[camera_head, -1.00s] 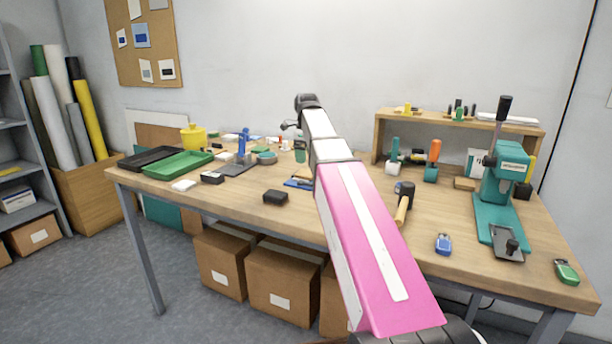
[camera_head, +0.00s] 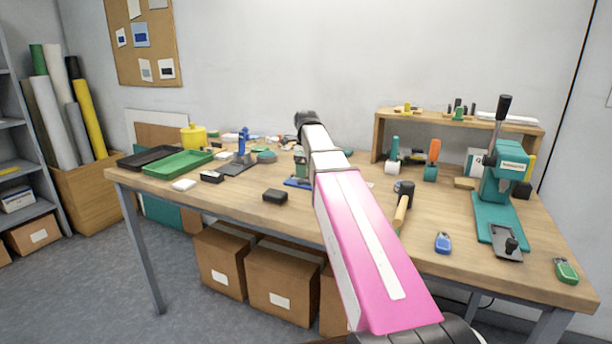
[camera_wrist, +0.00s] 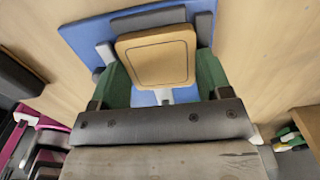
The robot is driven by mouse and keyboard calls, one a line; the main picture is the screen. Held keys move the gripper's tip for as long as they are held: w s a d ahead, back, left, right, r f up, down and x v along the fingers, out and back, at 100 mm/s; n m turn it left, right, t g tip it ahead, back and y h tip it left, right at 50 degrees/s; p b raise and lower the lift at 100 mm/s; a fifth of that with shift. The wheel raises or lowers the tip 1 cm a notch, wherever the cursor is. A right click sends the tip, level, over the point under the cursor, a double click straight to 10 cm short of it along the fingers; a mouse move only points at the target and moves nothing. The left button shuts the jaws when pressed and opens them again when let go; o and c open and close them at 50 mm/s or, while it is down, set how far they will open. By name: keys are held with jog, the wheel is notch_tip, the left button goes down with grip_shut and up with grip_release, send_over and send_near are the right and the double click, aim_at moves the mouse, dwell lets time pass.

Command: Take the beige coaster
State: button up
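The beige coaster (camera_wrist: 155,57), a rounded square with a thin dark outline, shows in the wrist view above a blue base (camera_wrist: 83,37) with grey parts. My gripper (camera_wrist: 161,70) has its green fingers spread wide, one on each side of the coaster. The fingers are very close to its edges; I cannot tell whether they touch it. In the head view, my gripper (camera_head: 299,165) is mostly hidden behind my pink and white arm, just above the blue base (camera_head: 295,183). The coaster cannot be made out there.
A black box (camera_head: 275,196) lies left of the blue base, and a wooden-handled mallet (camera_head: 402,208) lies to the right. The table front is mostly clear.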

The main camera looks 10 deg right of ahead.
jog(key=shift+r, duration=0.15)
jog(key=shift+r, duration=1.9)
